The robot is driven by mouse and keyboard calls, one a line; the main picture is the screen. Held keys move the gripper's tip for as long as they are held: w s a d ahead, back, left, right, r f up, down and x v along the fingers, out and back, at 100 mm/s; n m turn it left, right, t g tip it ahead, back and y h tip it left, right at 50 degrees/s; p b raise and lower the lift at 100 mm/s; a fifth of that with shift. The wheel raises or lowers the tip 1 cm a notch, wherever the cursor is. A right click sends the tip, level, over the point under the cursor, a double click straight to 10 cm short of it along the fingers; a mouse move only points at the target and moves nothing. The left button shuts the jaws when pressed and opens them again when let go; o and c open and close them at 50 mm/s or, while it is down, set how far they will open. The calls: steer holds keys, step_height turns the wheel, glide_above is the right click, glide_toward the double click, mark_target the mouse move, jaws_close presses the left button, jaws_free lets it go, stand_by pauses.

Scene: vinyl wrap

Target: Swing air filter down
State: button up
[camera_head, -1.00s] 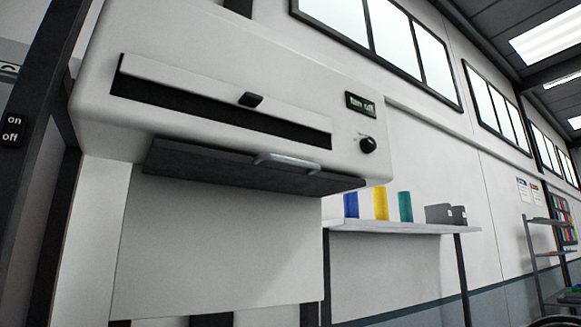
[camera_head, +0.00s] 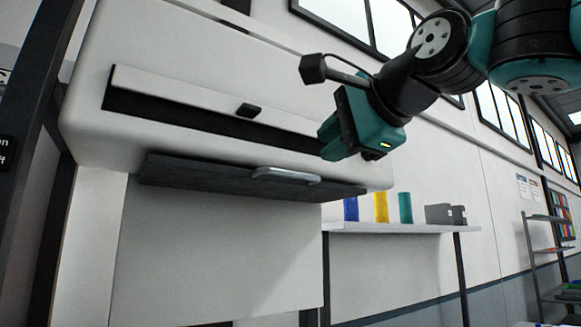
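A dark grey panel with a silver handle (camera_head: 286,174), which looks like the air filter (camera_head: 210,180), hangs tilted along the underside of the white wall unit (camera_head: 200,58). Above it on the unit's front is a long white flap (camera_head: 180,88) with a black tab (camera_head: 248,110) over a dark slot. My gripper (camera_head: 334,138), teal and black, is at the right end of the unit, above and right of the handle and apart from it. Its fingers are not clear, so I cannot tell if it is open. My arm hides the unit's display and knob.
A white shelf (camera_head: 395,228) to the right of the unit bears blue, yellow and teal cylinders and grey boxes (camera_head: 445,214). A grey rack (camera_head: 548,250) stands farther right. A dark post (camera_head: 45,140) is at the left. The space below the panel looks clear.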

mark_target(293, 173)
steer(key=p+x, duration=0.4)
steer(key=x, duration=0.7)
steer(key=shift+w+a+f, duration=0.1)
steer(key=shift+w+a, duration=0.1)
steer(key=shift+w, duration=0.05)
jaws_close()
